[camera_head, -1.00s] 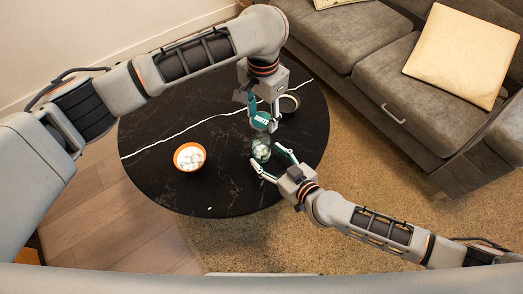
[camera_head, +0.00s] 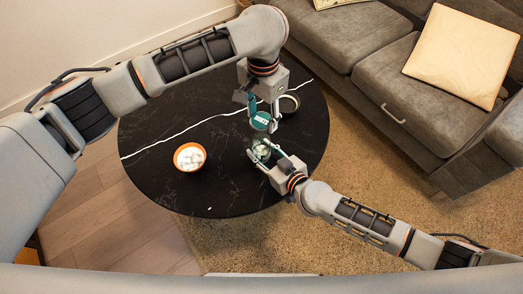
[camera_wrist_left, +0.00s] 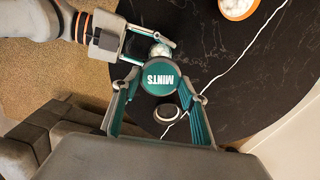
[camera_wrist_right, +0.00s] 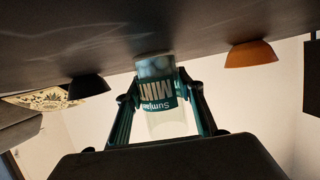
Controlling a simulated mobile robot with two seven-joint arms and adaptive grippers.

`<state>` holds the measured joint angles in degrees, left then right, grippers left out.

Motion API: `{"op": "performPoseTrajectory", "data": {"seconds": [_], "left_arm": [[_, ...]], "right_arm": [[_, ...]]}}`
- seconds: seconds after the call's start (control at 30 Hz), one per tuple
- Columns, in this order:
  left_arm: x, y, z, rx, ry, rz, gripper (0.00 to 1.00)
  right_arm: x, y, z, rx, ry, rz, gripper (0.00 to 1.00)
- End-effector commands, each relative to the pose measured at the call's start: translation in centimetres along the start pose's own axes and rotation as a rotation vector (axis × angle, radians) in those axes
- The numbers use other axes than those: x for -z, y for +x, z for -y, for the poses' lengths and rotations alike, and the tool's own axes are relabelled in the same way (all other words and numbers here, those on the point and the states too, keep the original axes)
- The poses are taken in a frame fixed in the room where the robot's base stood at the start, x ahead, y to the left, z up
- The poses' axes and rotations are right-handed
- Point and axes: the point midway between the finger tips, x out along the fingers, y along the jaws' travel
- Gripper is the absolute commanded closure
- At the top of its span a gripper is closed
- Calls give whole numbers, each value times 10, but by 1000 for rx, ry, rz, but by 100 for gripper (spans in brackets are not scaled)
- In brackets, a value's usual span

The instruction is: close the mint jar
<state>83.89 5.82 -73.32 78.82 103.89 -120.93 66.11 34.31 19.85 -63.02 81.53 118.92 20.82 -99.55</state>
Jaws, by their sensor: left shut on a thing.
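The mint jar (camera_head: 261,154) is a clear jar with pale mints inside and a teal label, which shows in the right wrist view (camera_wrist_right: 158,90). It stands upside down in that view, against the table. My right gripper (camera_head: 263,150) has a finger on each side of the jar; I cannot tell whether both press on it. The round teal lid (camera_head: 260,120), marked MINTS, is held by my left gripper (camera_head: 262,123), shut on its sides. It also shows in the left wrist view (camera_wrist_left: 159,76). The lid is apart from the jar, above it.
The round black marble table (camera_head: 222,190) carries an orange bowl (camera_head: 176,159) of white pieces to the left. A dark round container (camera_head: 295,97) with a pale inside stands behind the lid. A grey sofa (camera_head: 390,75) is at the right. The table's front left is clear.

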Motion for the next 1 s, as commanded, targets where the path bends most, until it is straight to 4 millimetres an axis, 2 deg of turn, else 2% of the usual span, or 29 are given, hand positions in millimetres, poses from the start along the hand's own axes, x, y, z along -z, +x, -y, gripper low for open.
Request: {"op": "performPoseTrajectory", "data": {"seconds": [0.07, 0.43, 1.0], "left_arm": [[0, 3, 0, -1, -1, 1, 72], [0, 48, 0, 0, 0, 0, 72], [0, 51, 0, 0, 0, -1, 72]], "right_arm": [[0, 0, 0, 0, -1, 0, 100], [0, 0, 0, 0, 0, 1, 100], [-1, 0, 0, 1, 0, 1, 100]]}}
